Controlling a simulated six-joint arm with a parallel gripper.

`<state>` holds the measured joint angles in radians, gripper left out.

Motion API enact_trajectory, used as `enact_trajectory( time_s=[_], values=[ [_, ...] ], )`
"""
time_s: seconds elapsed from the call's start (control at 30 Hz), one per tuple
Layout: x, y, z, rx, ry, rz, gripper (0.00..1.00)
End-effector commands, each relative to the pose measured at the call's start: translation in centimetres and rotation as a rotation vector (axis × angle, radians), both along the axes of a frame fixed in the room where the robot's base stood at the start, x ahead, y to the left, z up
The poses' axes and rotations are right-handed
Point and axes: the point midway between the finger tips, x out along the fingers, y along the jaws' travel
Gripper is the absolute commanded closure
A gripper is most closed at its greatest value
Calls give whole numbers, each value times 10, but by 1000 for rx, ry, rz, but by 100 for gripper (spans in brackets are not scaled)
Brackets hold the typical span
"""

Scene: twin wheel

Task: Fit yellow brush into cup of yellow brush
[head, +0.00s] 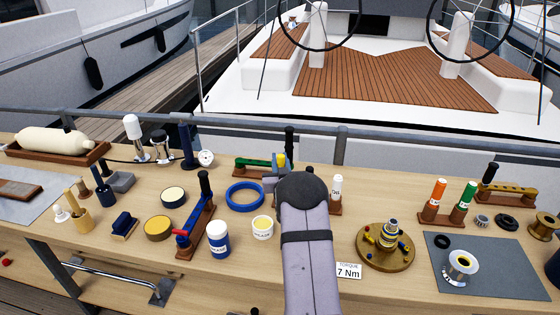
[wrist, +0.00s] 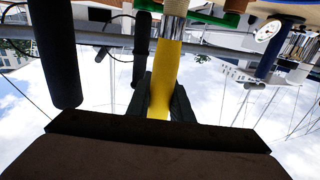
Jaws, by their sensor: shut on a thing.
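My gripper (head: 277,173) is shut on the yellow brush (wrist: 166,65). In the wrist view, the gripper's dark fingers (wrist: 160,100) close on the lower part of its yellow handle, and a metal ferrule shows at the top edge. In the head view only a small yellow part of the brush (head: 281,160) shows beyond my arm; the rest is hidden. A tan-yellow cup (head: 82,222) stands at the bench's left, well away from my gripper. A slim tan stick rises from it. A dark blue cup (head: 105,195) stands just behind it.
My arm covers the bench's middle. A blue ring (head: 245,197), a small white jar (head: 262,228), a blue-labelled bottle (head: 219,240) and a rack with a tall black handle (head: 205,205) lie between my gripper and the cups.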

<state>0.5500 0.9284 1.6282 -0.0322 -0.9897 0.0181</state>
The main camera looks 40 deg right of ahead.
Motion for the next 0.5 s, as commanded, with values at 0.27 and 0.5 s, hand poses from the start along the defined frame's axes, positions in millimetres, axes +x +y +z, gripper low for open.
enact_trajectory(
  time_s=[0.27, 0.5],
  values=[
    [0, 0, -7, 0, -1, 0, 100],
    [0, 0, -12, 0, -1, 0, 100]
  ],
)
